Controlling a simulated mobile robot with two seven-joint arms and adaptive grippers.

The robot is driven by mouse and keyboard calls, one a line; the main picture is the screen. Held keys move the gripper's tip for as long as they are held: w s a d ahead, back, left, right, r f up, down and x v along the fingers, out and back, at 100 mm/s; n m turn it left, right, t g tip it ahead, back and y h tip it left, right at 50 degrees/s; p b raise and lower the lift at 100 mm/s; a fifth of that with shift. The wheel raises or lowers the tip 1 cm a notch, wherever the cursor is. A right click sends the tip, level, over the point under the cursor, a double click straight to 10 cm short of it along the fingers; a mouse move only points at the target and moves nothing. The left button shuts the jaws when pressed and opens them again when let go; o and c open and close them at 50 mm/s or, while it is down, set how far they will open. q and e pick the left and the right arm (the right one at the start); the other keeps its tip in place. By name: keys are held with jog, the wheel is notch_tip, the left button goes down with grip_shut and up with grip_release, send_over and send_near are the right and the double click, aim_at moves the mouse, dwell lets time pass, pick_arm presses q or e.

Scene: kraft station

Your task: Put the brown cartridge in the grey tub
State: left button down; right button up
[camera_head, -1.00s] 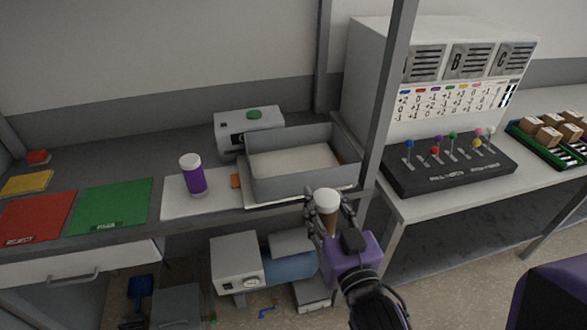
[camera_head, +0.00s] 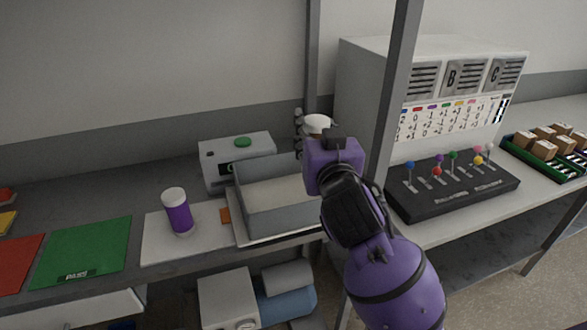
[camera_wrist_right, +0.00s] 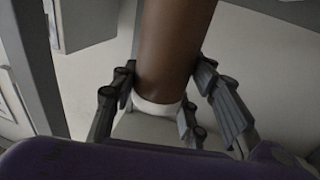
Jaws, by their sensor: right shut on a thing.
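My right gripper (camera_head: 314,137) is shut on the brown cartridge and holds it raised at the tub's back right side. In the head view the cartridge's white cap (camera_head: 317,123) shows above my gripper, and most of its body is hidden behind the gripper. The right wrist view shows its brown body (camera_wrist_right: 172,50) between the fingers, with a white end. The grey tub (camera_head: 283,213) is an open box on the bench; my right arm covers its right part. Its visible floor is pale and empty. My left gripper is not in view.
A purple jar with a white lid (camera_head: 178,212) stands left of the tub. A machine with a green button (camera_head: 238,162) is behind it. A grey post (camera_head: 395,100) rises close right of my arm. A black lever panel (camera_head: 455,185) stands further right.

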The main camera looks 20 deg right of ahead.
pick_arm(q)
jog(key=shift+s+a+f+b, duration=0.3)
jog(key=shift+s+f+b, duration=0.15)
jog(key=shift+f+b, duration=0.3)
pick_arm(e)
jog(key=w+a+f, duration=0.1)
jog(key=w+f, duration=0.9)
jog(key=f, duration=0.1)
jog(key=shift+a, duration=0.35)
jog(key=shift+f, duration=0.1)
jog(key=shift+f, duration=0.65)
jog(key=o, duration=1.3)
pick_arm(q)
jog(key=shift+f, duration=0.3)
